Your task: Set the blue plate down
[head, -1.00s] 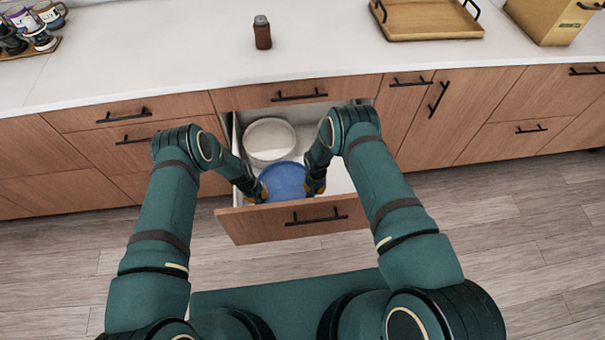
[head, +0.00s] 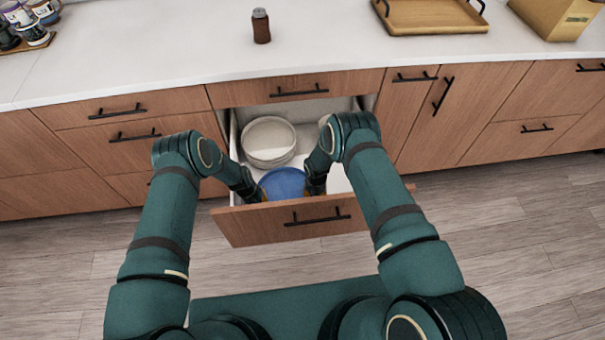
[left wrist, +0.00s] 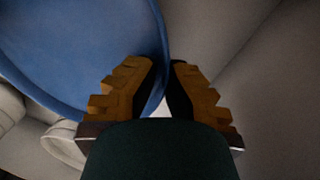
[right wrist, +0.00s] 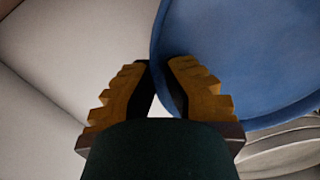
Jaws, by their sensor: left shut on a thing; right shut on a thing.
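The blue plate (head: 283,184) is low inside the open drawer (head: 283,219), near its front panel. My left gripper (left wrist: 166,80) is shut on the plate's rim; in the left wrist view the blue plate (left wrist: 90,45) fills the upper left. My right gripper (right wrist: 159,78) is shut on the opposite rim; the blue plate (right wrist: 245,55) fills the upper right of the right wrist view. In the head view the drawer front hides both fingertips. I cannot tell whether the plate touches the drawer floor.
A white stack of dishes (head: 268,140) stands in the drawer behind the plate. The counter above holds a brown bottle (head: 261,26), a wooden tray (head: 430,14), a box (head: 556,18) and several mugs (head: 28,22) at the left.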

